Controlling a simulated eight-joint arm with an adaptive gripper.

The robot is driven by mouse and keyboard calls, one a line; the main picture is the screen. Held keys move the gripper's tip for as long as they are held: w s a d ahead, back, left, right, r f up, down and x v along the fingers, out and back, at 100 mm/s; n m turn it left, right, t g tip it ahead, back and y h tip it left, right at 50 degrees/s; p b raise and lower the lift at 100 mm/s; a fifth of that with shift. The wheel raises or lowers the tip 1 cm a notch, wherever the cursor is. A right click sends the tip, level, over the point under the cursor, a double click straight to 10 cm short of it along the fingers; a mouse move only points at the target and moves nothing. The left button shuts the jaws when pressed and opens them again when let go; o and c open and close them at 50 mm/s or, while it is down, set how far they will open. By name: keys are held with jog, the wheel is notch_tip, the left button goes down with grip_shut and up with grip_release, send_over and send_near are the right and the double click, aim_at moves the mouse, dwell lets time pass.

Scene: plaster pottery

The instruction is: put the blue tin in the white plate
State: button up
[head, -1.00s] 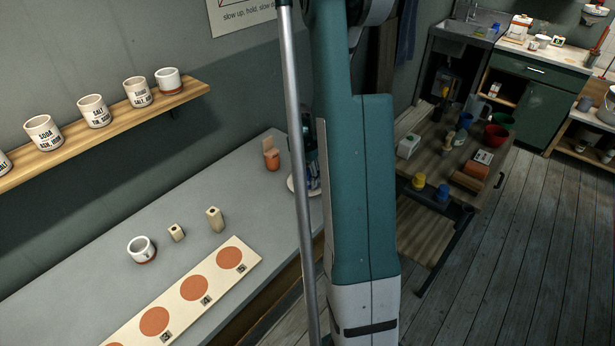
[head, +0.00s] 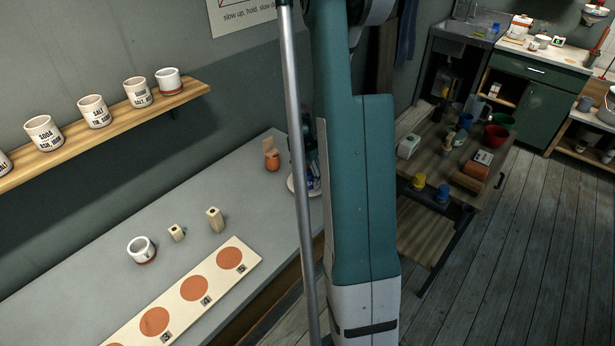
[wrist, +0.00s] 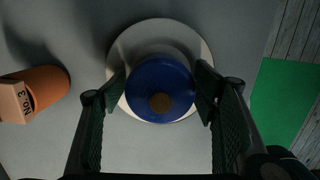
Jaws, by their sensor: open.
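The blue tin (wrist: 160,92), round with a brown knob on top, is over the white plate (wrist: 127,42) in the wrist view and seems to stand in it. My gripper (wrist: 160,84) is open, with one finger on each side of the tin and small gaps at its sides. In the head view, the white plate (head: 291,186) shows at the far end of the grey bench. My gripper (head: 309,160) is over it there, mostly hidden behind my pole and arm, and the tin is hard to make out.
An orange pot with a tag marked No. 3 (wrist: 45,88) stands left of the plate. A green patch (wrist: 285,100) lies at right in the wrist view. Two wooden blocks, a white pot (head: 141,249) and a board with orange discs (head: 195,290) are nearer on the bench.

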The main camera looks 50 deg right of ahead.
jog(key=shift+a+r+p, duration=0.15)
jog(key=shift+a+r, duration=0.1)
jog(key=shift+r, duration=1.7)
jog(key=shift+a+r+p, duration=0.2)
jog(key=shift+a+r, duration=0.05)
jog(key=shift+r, duration=1.7)
jog(key=shift+a+r+p, duration=0.15)
jog(key=shift+a+r, duration=0.1)
jog(key=shift+r, duration=1.7)
